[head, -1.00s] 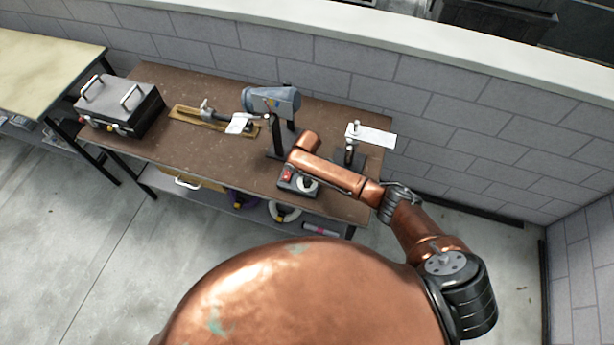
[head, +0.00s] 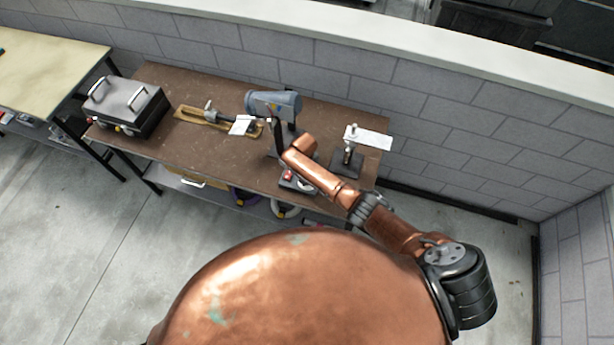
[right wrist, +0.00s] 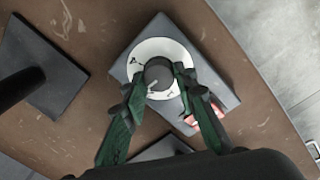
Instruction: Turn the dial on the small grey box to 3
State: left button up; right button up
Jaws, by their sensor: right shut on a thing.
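The small grey box (head: 287,185) sits near the front edge of the brown table, partly covered by my right arm in the head view. In the right wrist view the grey box (right wrist: 211,84) carries a round white plate (right wrist: 148,48) with dark marks too small to read. A dark round dial (right wrist: 158,72) stands at its middle, with a pale pointer line towards the lower left. My right gripper (right wrist: 161,79) is shut on the dial, its green fingers on either side. A red switch (right wrist: 207,122) is beside the right finger. My left gripper is not in view.
On the brown table (head: 225,158) are a black-and-grey case with handles (head: 126,104), a blue-grey device on a stand (head: 273,103), a tool on a wooden board (head: 205,121) and a small stand with a white plate (head: 368,138). A block wall (head: 450,120) runs behind.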

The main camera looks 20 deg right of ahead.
jog(key=shift+m+p, duration=0.4)
jog(key=shift+m, duration=1.2)
jog(key=shift+w, duration=0.1)
jog(key=o, duration=1.2)
jog(key=shift+c, duration=0.2)
jog(key=shift+r, duration=0.1)
notch_tip(320, 180, up, 12)
jog(key=shift+a, duration=0.3)
